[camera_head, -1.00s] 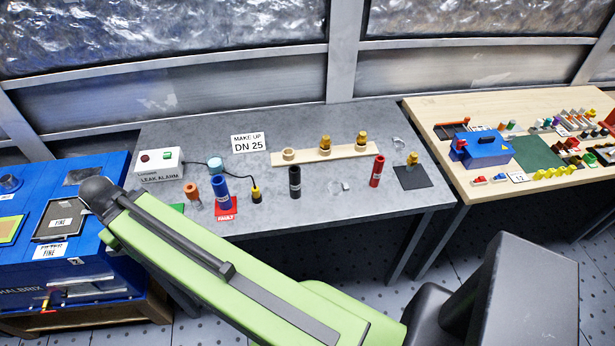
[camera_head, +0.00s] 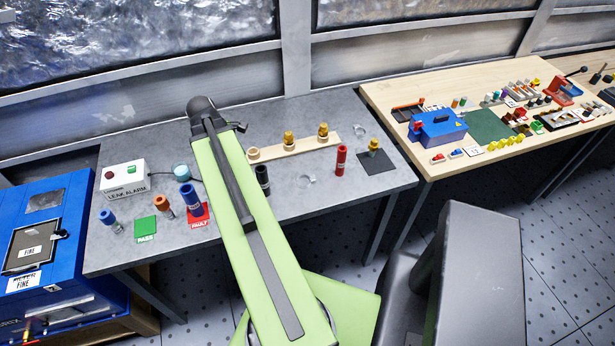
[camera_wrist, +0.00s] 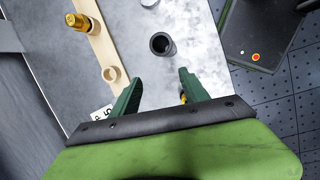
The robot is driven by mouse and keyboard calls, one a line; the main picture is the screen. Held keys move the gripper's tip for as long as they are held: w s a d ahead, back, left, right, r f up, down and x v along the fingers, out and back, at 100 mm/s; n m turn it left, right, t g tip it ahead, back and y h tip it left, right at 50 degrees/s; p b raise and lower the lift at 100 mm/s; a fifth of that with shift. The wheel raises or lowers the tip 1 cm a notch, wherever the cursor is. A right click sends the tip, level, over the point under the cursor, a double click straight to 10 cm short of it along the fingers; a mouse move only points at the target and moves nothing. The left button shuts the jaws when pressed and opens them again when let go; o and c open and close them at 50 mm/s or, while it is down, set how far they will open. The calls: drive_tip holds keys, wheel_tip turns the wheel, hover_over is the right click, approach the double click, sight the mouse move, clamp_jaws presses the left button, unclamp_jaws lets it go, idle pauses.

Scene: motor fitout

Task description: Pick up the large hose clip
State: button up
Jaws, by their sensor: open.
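Two pale metallic ring shapes that look like hose clips lie on the grey bench (camera_head: 130,225). One clip (camera_head: 307,180) lies between the black cylinder and the red cylinder, and the other clip (camera_head: 360,130) lies farther back, beyond the wooden strip. I cannot tell for certain which is the large one. A pale grey piece, perhaps a clip (camera_wrist: 149,2), is cut off at the top of the wrist view. My gripper (camera_wrist: 161,76) is open and empty over the bench, short of the black cylinder (camera_wrist: 161,43). In the head view my arm hides most of it.
The wooden strip (camera_head: 275,149) with brass fittings (camera_head: 323,131) runs along the bench. A red cylinder (camera_head: 341,159) and a dark mat (camera_head: 385,166) stand to the right. Blue cylinders (camera_head: 188,195) and the leak alarm box (camera_head: 123,176) are at left.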

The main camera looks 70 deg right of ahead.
drive_tip(key=n+g, duration=0.2)
approach(312, 178)
drive_tip(key=f+b, duration=0.1)
drive_tip(key=b, duration=0.4)
drive_tip(key=s+f+b, duration=0.1)
drive_tip(key=b, duration=0.5)
drive_tip(key=shift+s+d+f+t, duration=0.1)
drive_tip(key=shift+d+f+t, duration=0.15)
drive_tip(key=shift+t, duration=0.05)
drive_tip(key=shift+s+d+f+b, duration=0.1)
drive_tip(key=shift+f+b, duration=0.1)
drive_tip(key=shift+b, duration=0.1)
drive_tip(key=shift+r, duration=0.15)
drive_tip(key=b+x, duration=0.4)
drive_tip(key=x, duration=0.1)
drive_tip(key=shift+d+b, duration=0.1)
drive_tip(key=shift+b, duration=0.25)
clamp_jaws()
